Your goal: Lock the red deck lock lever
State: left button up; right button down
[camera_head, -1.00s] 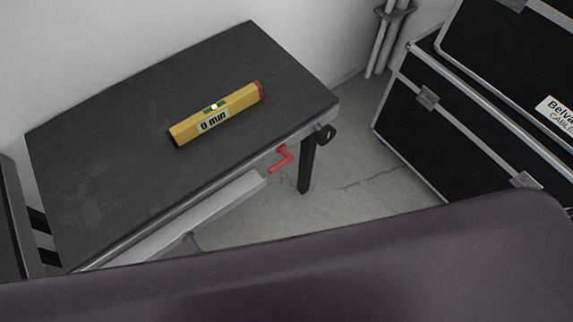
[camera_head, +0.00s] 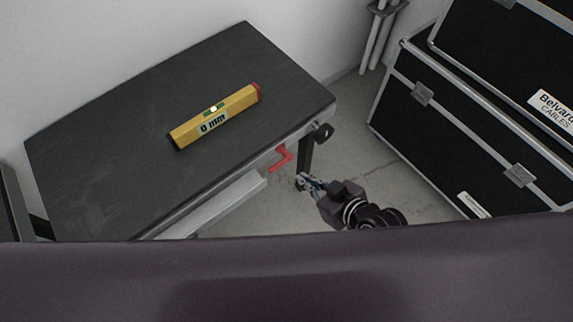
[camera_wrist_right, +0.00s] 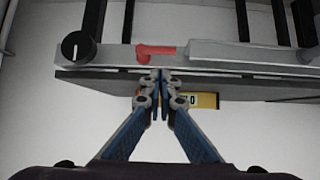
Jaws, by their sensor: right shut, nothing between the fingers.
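The red deck lock lever (camera_head: 281,158) sits on the side rail of the dark deck (camera_head: 120,130), near its right corner. In the right wrist view the red lever (camera_wrist_right: 156,53) shows on the grey rail, just beyond the fingertips. My right gripper (camera_head: 302,183) is shut and empty, just below and right of the lever in the head view. In the right wrist view its blue-sided fingers (camera_wrist_right: 160,76) meet at the tips, and I cannot tell whether they touch the lever. My left gripper is not in view.
A yellow spirit level (camera_head: 214,117) lies on the deck. A black knob (camera_head: 323,132) is on the rail to the right of the lever. Black flight cases (camera_head: 440,130) stand on the right. Some grey floor (camera_head: 355,150) is free between deck and cases.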

jog(key=r, duration=0.3)
jog(key=shift+a, duration=0.3)
jog(key=shift+f, duration=0.1)
send_over(283, 163)
jog(key=s, duration=0.4)
notch_tip(283, 163, down, 5)
jog(key=shift+w+a+f+p, duration=0.1)
jog(key=shift+w+f+p, duration=0.1)
jog(key=shift+f, duration=0.55)
jog(key=shift+w+a+f+p, duration=0.1)
jog(key=shift+w+f, duration=0.05)
jog(key=shift+f, duration=0.55)
jog(key=shift+w+a+f+p, duration=0.1)
jog(key=shift+w+f+p, duration=0.1)
jog(key=shift+f, duration=0.55)
jog(key=shift+d, duration=0.15)
